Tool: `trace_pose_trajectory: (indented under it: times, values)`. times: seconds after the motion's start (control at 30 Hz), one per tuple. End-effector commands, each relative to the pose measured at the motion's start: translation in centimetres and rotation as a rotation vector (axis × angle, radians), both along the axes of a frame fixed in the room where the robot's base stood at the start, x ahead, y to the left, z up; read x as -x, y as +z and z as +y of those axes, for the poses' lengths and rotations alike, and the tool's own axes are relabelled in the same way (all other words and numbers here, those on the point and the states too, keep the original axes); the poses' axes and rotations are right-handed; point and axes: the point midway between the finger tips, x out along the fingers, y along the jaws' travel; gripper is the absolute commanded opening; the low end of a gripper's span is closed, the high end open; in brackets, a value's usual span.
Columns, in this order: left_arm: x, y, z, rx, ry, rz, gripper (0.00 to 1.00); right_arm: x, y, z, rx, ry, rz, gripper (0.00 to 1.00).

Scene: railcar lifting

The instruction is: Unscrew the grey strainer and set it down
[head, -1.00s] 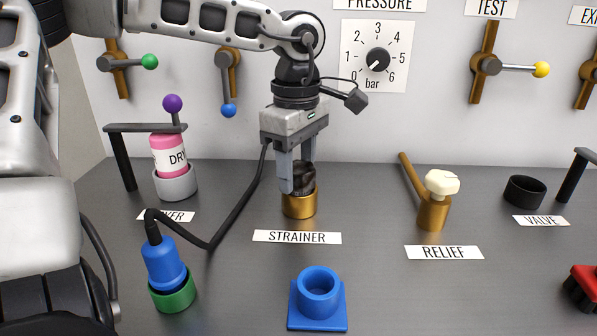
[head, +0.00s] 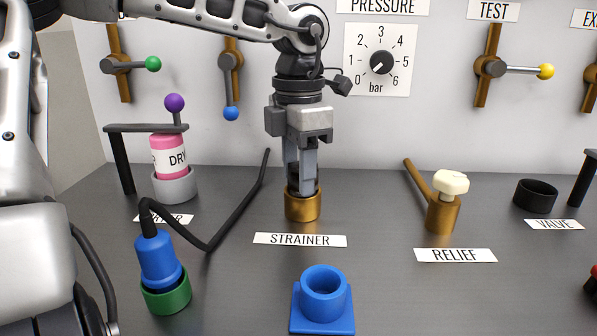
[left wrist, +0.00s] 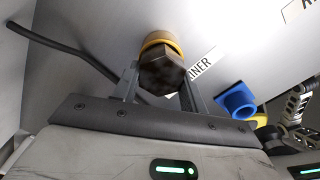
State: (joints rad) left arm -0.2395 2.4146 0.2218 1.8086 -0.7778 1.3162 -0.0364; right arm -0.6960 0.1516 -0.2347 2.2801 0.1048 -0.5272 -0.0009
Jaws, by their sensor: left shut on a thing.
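The strainer shows in the left wrist view as a dark grey-brown hexagonal head (left wrist: 163,75) between the two fingers. It sits in a brass round seat (head: 302,207) behind the STRAINER label. My left gripper (head: 302,188) points straight down from above with its fingers on either side of the strainer, shut on it. The fingers hide most of the strainer in the head view. Whether its thread is loose in the seat cannot be seen.
A blue square-based holder (head: 323,300) with a round opening stands in front. A blue plug (head: 160,262) with a black cable sits in a green ring at left. A pink dryer canister (head: 169,157) stands back left. The brass relief valve (head: 443,214) is at right.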

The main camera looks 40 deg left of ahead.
Motion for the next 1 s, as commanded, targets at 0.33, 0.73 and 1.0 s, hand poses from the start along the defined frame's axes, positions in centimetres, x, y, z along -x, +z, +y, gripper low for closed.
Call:
trace_pose_trajectory:
  times: [0.33, 0.73, 1.0]
  values:
    - [-0.2, 0.1, 0.3, -0.007, 0.001, -0.009, 0.54, 0.0, 0.1, 0.0, 0.000, 0.000, 0.000, 0.36]
    - [-0.1, 0.5, 0.1, 0.001, -0.224, -0.006, 0.54, 0.0, 1.6, 0.0, 0.000, 0.000, 0.000, 0.36]
    - [-0.1, 0.5, 0.1, 0.003, -0.725, -0.005, 0.54, 0.0, 3.8, 0.0, 0.000, 0.000, -0.001, 0.36]
